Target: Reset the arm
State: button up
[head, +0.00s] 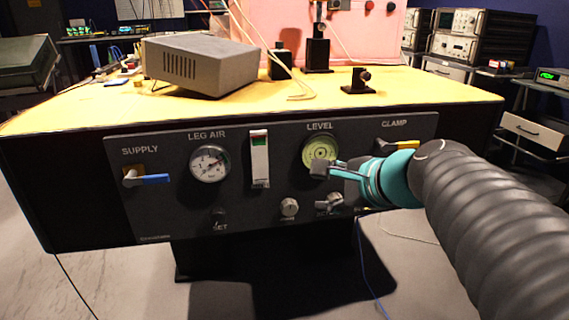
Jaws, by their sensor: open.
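My gripper (322,168) is at the end of my arm, which reaches in from the right in the head view. It is in front of the dark control panel (185,215), near the green-faced LEVEL gauge (318,149), and covers part of the panel to the right of that gauge. I see nothing held in it. The fingers are small and seen partly from the side. I cannot tell whether they touch the panel.
The panel has a SUPPLY valve with a blue handle (153,179), a LEG AIR gauge (210,163), a CLAMP lever (404,144) and several knobs. A grey box (212,62) and black posts stand on the yellow tabletop (60,117). Instrument racks (460,45) stand behind at right.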

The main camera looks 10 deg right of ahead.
jog(key=s+f+n+g+h, duration=0.4)
jog(key=s+f+n, duration=0.9)
jog(key=n, duration=0.5)
jog(key=shift+s+d+g+h, duration=0.3)
jog(key=shift+s+d+g, duration=0.05)
jog(key=shift+d+g, duration=0.1)
dwell(0.7)
